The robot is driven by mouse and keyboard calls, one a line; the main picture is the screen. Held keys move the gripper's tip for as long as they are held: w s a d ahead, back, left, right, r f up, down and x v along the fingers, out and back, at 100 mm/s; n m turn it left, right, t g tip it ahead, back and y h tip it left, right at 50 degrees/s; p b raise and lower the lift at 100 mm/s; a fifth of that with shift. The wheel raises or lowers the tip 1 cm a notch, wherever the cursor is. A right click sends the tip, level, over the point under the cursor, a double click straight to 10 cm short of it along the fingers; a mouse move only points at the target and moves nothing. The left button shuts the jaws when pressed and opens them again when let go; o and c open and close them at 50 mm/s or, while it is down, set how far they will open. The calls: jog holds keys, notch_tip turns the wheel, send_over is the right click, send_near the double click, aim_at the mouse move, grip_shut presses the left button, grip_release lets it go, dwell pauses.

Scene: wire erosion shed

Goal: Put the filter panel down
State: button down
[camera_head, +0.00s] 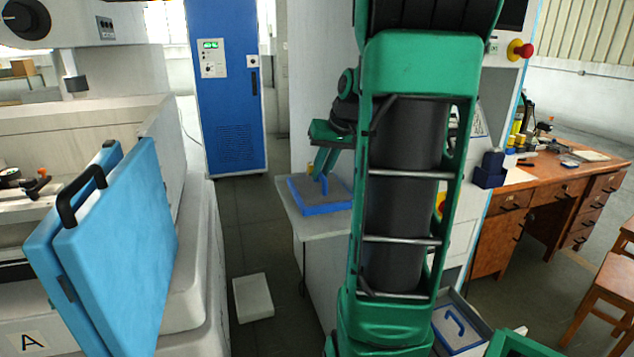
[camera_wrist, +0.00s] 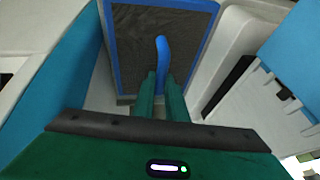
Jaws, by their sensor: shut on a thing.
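The filter panel (camera_head: 322,207) is a flat grey mesh with a blue frame and a blue upright handle. In the head view it is level, at the top of a pale side table (camera_head: 318,226); I cannot tell whether it touches the surface or hovers just above. My gripper (camera_head: 324,172) is above it, pointing down. In the wrist view the two green fingers (camera_wrist: 160,82) are shut on the handle of the panel (camera_wrist: 133,30). My arm hides part of the table's right side in the head view.
A second blue-handled panel (camera_head: 458,330) sits in a box at lower right. A machine with an open blue door (camera_head: 118,250) stands left. A blue cabinet (camera_head: 226,110) is behind. A white tray (camera_head: 253,298) lies on the floor. A wooden desk (camera_head: 545,190) is right.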

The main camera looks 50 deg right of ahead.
aim_at(321, 179)
jog(key=shift+f, duration=1.5)
jog(key=shift+f, duration=0.15)
jog(key=c, duration=1.8)
grip_release()
jog(key=d+v, duration=0.1)
jog(key=v, duration=1.1)
jog(key=s+a+f+g, duration=0.2)
jog(key=s+a+f, duration=0.5)
jog(key=a, duration=0.3)
jog(key=s+a+f+g, duration=0.3)
jog(key=s+a+f, duration=0.5)
jog(key=a, duration=0.3)
jog(key=shift+s+a+f+y, duration=0.2)
jog(key=shift+s+f+y, duration=0.15)
jog(key=shift+f, duration=0.3)
